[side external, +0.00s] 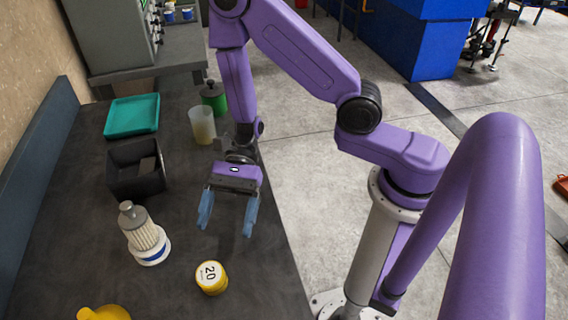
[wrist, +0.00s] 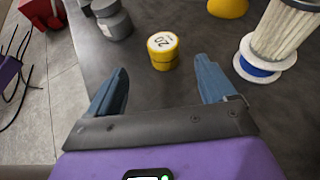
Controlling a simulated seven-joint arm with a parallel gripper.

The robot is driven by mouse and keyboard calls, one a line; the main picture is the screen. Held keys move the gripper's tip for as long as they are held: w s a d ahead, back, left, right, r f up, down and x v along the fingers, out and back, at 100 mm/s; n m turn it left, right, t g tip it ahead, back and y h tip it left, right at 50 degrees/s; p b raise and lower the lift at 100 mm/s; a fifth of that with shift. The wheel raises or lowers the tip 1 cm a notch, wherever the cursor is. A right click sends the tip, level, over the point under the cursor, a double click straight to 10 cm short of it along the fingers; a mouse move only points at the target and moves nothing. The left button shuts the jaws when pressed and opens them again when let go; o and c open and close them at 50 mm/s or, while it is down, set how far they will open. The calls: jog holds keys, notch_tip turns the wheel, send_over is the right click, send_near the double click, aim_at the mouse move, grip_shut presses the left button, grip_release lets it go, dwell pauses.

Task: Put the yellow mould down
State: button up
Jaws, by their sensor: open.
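A short yellow cylinder (side external: 211,279) with a white top marked "20" stands upright on the dark bench, near its right edge. It also shows in the wrist view (wrist: 163,52), beyond the fingertips. A rounded yellow object (side external: 103,313) is cut off at the bottom of the side view and shows at the top of the wrist view (wrist: 228,7). I cannot tell which of the two is the mould. My gripper (side external: 226,228) hangs over the bench with its blue fingers (wrist: 162,80) apart. Nothing is between them, and they are clear of both yellow things.
A ribbed white filter-like part (side external: 145,238) stands on a white and blue spool left of my gripper. A black bin (side external: 122,178), teal tray (side external: 132,114), cloudy cup (side external: 202,126) and green container (side external: 214,98) stand farther back. A grey container (wrist: 112,20) shows in the wrist view.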

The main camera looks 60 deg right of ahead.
jog(key=s+d+r+n+g+h, duration=0.55)
jog(key=s+d+n+h, duration=0.35)
jog(key=s+n, duration=0.45)
jog(key=w+d+r+n+t+h, duration=0.1)
jog(key=d+r+n+t+h, duration=0.2)
jog(key=d+n+t, duration=0.6)
jog(key=shift+w+r+n+t, duration=0.45)
jog(key=shift+r+n, duration=0.9)
jog(key=shift+n, duration=0.8)
jog(key=shift+s+d, duration=0.1)
